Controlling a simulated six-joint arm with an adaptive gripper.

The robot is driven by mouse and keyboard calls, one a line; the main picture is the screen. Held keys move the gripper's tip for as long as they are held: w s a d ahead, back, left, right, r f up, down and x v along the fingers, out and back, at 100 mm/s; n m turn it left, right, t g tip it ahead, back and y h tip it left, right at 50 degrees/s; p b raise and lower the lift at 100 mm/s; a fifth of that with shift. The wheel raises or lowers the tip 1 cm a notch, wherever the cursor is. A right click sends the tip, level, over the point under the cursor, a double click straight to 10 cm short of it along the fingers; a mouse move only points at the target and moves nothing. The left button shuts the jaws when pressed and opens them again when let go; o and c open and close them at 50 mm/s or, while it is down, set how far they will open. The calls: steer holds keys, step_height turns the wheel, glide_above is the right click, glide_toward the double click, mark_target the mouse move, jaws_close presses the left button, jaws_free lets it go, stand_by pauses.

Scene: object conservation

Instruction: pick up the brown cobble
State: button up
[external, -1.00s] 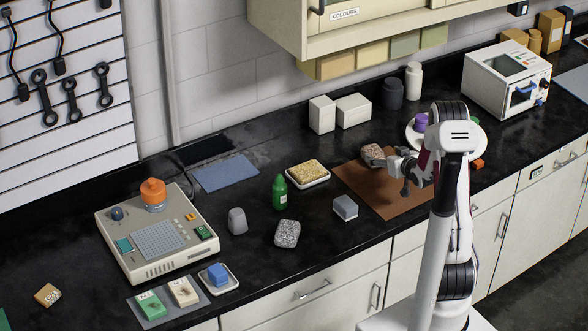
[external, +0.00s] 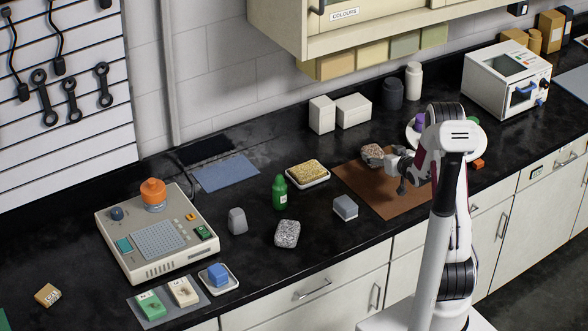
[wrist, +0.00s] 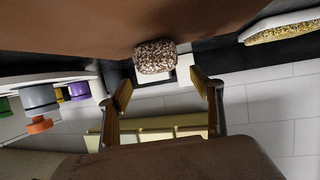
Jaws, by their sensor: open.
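The brown cobble (external: 371,154), speckled and rounded, sits at the back edge of the brown mat (external: 372,192). In the wrist view the cobble (wrist: 155,57) lies beyond the fingertips, roughly centred between them, with dark counter and white box shapes behind it. My gripper (external: 399,175) is just right of the cobble in the external view, over the mat. In the wrist view my gripper (wrist: 163,84) has its two fingers spread wide with nothing between them. The cobble looks apart from both fingers.
A grey speckled stone (external: 287,234), a grey block (external: 345,208) and a green bottle (external: 279,192) stand left of the mat. A tray of yellow grains (external: 308,173) is near its left edge. A white plate (external: 411,136) with coloured pieces lies behind my arm.

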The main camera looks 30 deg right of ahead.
mark_target(374, 149)
steer(key=shift+w, duration=0.1)
steer(key=shift+x, duration=2.5)
steer(key=c, duration=1.6)
steer(key=shift+c, duration=0.8)
steer(key=shift+r, duration=0.2)
step_height(374, 149, up, 10)
steer(key=shift+f, duration=0.15)
